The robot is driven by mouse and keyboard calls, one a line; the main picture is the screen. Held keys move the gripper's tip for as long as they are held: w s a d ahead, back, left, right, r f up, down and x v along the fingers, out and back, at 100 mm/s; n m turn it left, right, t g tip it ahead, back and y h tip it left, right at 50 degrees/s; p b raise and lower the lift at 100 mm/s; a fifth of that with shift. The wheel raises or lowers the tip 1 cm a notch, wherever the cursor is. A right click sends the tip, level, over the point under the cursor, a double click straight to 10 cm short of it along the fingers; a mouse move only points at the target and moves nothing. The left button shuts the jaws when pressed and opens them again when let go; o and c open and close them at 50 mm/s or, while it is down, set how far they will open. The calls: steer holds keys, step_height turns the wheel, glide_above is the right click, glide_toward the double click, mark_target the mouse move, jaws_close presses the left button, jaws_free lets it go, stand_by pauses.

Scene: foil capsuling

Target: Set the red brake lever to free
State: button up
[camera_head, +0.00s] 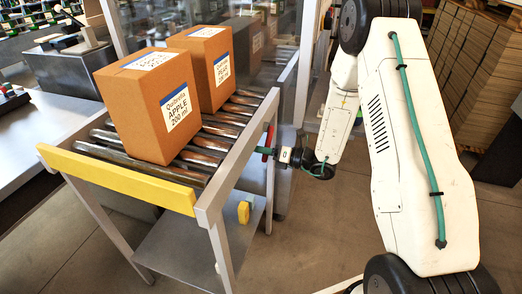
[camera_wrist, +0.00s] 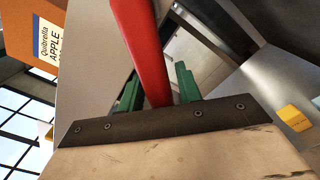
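The red brake lever (camera_wrist: 146,50) runs down the middle of the wrist view, wide at the top and narrower toward my gripper (camera_wrist: 158,88). It passes between the two green fingers, one on each side. Its lower end is hidden behind the dark edge of my gripper's body. I cannot tell whether the fingers press on the lever or stand slightly apart from it. In the head view my gripper (camera_head: 266,150) is at the right side rail of the roller conveyor (camera_head: 245,150), where only a small bit of red shows by the fingers.
Two cardboard boxes, one in front (camera_head: 140,115) and one behind (camera_head: 200,60), stand on the rollers. A yellow bar (camera_head: 115,180) closes the conveyor's front end. A yellow block (camera_head: 243,212) sits on the frame below the rail. The floor right of the conveyor is open.

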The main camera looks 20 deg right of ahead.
steer(key=shift+o, duration=0.3)
steer(key=v, duration=0.7)
steer(key=shift+s+d, duration=0.25)
